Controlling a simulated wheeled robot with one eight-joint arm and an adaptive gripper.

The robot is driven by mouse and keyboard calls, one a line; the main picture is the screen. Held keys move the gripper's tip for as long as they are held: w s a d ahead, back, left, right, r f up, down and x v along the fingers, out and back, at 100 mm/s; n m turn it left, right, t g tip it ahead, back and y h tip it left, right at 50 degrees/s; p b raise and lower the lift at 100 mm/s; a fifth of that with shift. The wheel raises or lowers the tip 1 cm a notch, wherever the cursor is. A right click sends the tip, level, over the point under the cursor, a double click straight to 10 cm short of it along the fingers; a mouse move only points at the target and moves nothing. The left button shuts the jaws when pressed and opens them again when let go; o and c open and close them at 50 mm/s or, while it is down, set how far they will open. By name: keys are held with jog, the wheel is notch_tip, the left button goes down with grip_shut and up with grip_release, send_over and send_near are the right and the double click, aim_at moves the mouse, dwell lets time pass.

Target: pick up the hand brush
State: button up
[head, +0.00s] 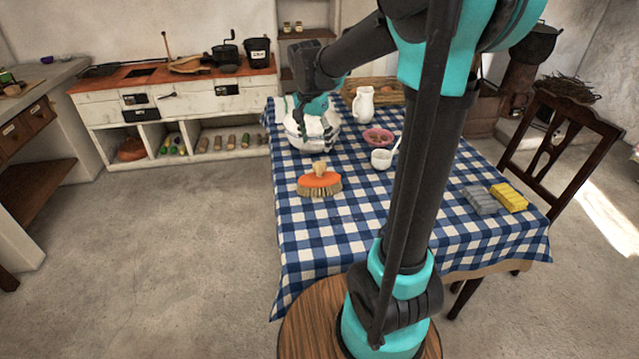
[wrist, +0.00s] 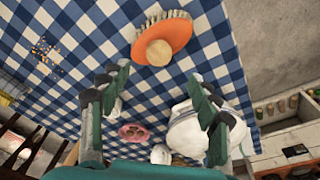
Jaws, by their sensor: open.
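The hand brush (head: 320,182) lies on the blue checked tablecloth near the table's left edge. It has an orange body, a pale wooden knob on top and tan bristles facing down. In the wrist view the brush (wrist: 172,42) is at the top, beyond the fingertips, with its round knob towards me. My gripper (head: 310,128) is above the table, farther back than the brush and in front of a white rounded vessel. In the wrist view my gripper (wrist: 157,75) has its fingers spread wide with nothing between them. It does not touch the brush.
The white vessel (wrist: 190,132) is close to the right finger in the wrist view. Grey and yellow sponges (head: 508,197) lie at the right. Cloth around the brush is clear.

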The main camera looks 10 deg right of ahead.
aim_at(319, 165)
jog(key=f, duration=0.3)
jog(key=d+f, duration=0.1)
jog(key=f, duration=0.3)
jog(key=w+f, duration=0.1)
jog(key=f, duration=0.3)
jog(key=shift+w+d+f, duration=0.1)
jog(key=shift+d+f, duration=0.1)
jog(key=shift+f, duration=0.05)
jog(key=shift+c, duration=0.4)
grip_shut()
